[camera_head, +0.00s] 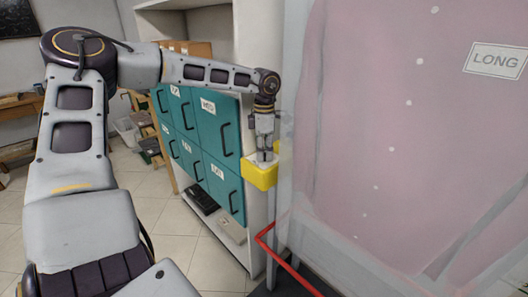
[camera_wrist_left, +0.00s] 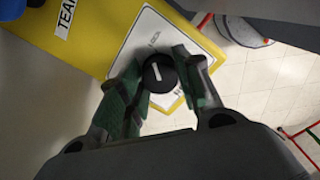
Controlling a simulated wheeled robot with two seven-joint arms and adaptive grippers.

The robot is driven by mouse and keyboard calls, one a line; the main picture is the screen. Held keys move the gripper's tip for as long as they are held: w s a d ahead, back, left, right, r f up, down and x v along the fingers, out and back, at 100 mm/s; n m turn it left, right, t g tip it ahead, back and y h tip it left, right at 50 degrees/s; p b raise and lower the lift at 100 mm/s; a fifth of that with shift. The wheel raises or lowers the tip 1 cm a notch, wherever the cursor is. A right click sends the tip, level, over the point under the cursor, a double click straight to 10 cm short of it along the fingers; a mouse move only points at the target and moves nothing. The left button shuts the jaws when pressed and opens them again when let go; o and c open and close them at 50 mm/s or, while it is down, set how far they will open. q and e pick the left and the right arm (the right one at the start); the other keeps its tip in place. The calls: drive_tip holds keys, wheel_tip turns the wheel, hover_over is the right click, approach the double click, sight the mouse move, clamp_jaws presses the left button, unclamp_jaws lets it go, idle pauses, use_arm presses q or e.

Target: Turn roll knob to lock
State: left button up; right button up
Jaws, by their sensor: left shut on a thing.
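The roll knob (camera_wrist_left: 158,74) is a round black knob with a white line on top, on a white plate with print on a yellow box (camera_wrist_left: 85,55). In the left wrist view my left gripper (camera_wrist_left: 160,80) has its two green-padded fingers on both sides of the knob, shut on it. In the head view the left gripper (camera_head: 264,150) points down at the yellow box (camera_head: 260,174), and the knob is hidden there. My right gripper is not in view.
A large translucent garment bag with a pink shirt (camera_head: 400,120) and a "LONG" label (camera_head: 497,60) fills the right side. A red bar (camera_head: 285,262) runs below the box. Teal drawers (camera_head: 208,150) stand behind. Tiled floor (camera_head: 190,250) is open at the lower left.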

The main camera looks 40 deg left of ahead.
use_arm(q)
drive_tip(key=shift+m, duration=0.6)
drive_tip(key=o, duration=1.1)
drive_tip(key=shift+c, duration=0.2)
drive_tip(key=shift+r, duration=0.1)
wheel_tip(320, 180, up, 12)
idle(0.7)
